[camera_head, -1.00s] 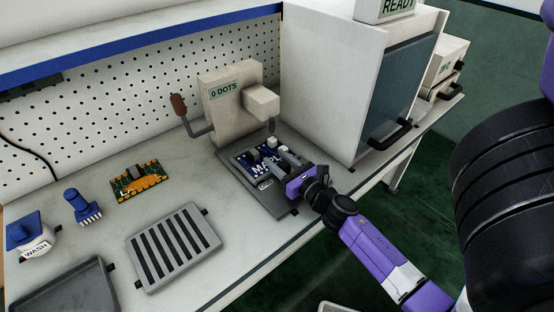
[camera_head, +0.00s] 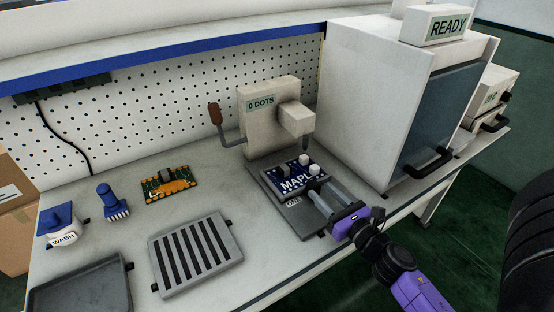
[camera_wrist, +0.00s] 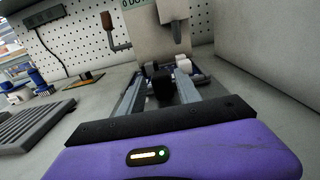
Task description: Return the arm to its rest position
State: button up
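My gripper (camera_head: 325,193) is at the front right edge of a blue board (camera_head: 292,179) marked with partly hidden lettering. Its two fingers are apart, with a visible gap between them, and nothing is clearly held. The board lies on a dark grey fixture (camera_head: 262,180) under a beige dot machine (camera_head: 270,115) labelled "0 DOTS". White and grey parts stand on the board. In the wrist view the fingers (camera_wrist: 158,97) reach forward on either side of a dark block (camera_wrist: 163,83); I cannot tell what this block is.
A large white cabinet (camera_head: 365,95) with a dark front and black handle stands right of the fixture. To the left are a slotted grey rack (camera_head: 195,252), a green-orange board (camera_head: 170,186), a blue-handled tool (camera_head: 110,200) and a "WASH" container (camera_head: 62,238). Open floor lies in front.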

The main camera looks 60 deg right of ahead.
jog(key=shift+a, duration=0.1)
jog(key=a+m+y, duration=0.1)
jog(key=a, duration=0.2)
jog(key=a+m+y, duration=0.1)
jog(key=a+m, duration=0.1)
jog(key=a, duration=0.1)
jog(key=a+m+t+y, duration=0.1)
jog(key=a+m, duration=0.1)
jog(key=a, duration=0.1)
jog(key=shift+s+f, duration=0.1)
jog(key=shift+f, duration=0.15)
jog(key=s+a+r+m+y, duration=0.2)
jog(key=s+a+m, duration=0.1)
jog(key=a+m, duration=0.5)
jog(key=s+a+r+m+g+y, duration=0.1)
jog(key=s+a+m+y, duration=0.1)
jog(key=a+m, duration=0.6)
jog(key=s+a+r+m+y, duration=0.2)
jog(key=s+a+m, duration=0.2)
jog(key=a+m, duration=0.4)
jog(key=shift+s+a+r+m+y, duration=0.15)
jog(key=shift+a+r+m+y, duration=0.2)
jog(key=shift+a, duration=0.3)
